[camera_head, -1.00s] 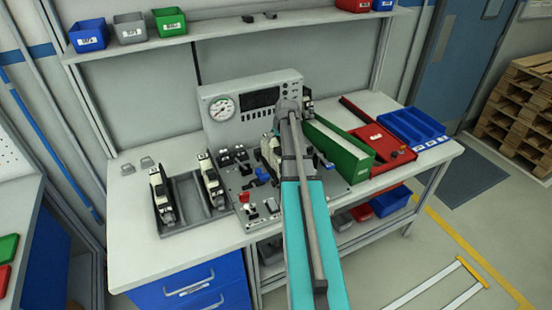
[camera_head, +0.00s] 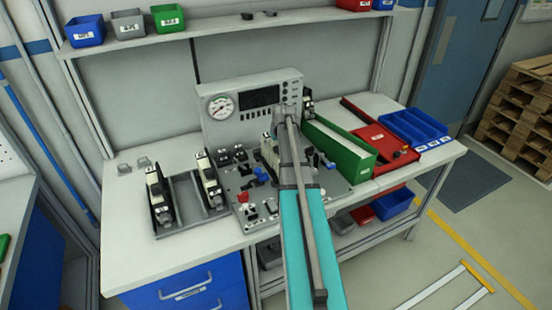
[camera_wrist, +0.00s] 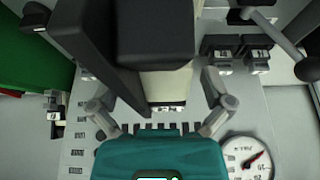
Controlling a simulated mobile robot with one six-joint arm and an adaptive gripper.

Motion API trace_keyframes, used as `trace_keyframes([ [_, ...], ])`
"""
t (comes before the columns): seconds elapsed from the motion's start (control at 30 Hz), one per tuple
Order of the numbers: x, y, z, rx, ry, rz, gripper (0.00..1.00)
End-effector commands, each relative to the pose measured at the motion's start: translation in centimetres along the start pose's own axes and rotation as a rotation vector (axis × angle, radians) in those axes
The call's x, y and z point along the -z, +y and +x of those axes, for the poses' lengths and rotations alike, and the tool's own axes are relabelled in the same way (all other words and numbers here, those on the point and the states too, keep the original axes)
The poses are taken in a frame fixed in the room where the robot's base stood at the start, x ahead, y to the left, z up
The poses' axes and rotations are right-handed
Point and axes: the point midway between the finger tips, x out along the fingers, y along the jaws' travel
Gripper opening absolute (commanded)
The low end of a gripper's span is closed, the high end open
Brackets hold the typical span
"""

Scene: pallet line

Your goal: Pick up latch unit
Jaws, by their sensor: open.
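A latch unit with a cream body and black top (camera_wrist: 155,45) fills the upper middle of the wrist view. In the head view it stands on the test fixture (camera_head: 334,182), and its cream side (camera_head: 268,152) shows left of my arm. My gripper (camera_wrist: 157,88) is open, with one finger on each side of the cream body. Gaps show between the fingers and the body; I see no clear contact. In the head view my arm hides most of the gripper. Two similar units, left (camera_head: 158,196) and right (camera_head: 209,180), stand in a grey rack (camera_head: 185,200).
A gauge panel (camera_head: 222,105) stands behind the fixture; its gauge (camera_wrist: 250,158) shows in the wrist view. A green bin (camera_head: 340,152), red tray (camera_head: 385,140) and blue tray (camera_head: 412,128) lie to the right. Small switches and levers surround the unit. The bench's front left is clear.

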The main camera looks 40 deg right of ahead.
Motion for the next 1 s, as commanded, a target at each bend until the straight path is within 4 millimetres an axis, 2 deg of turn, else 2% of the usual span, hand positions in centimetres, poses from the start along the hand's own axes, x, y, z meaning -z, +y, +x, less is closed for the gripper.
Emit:
trace_keyframes([
  [0.37, 0.01, -0.03, -0.01, 0.000, 0.000, -0.001, 0.98],
  [0.83, 0.01, -0.03, 0.00, 0.000, 0.000, -0.001, 0.12],
  [1.0, 0.03, -0.03, -0.01, 0.000, 0.001, -0.001, 0.11],
])
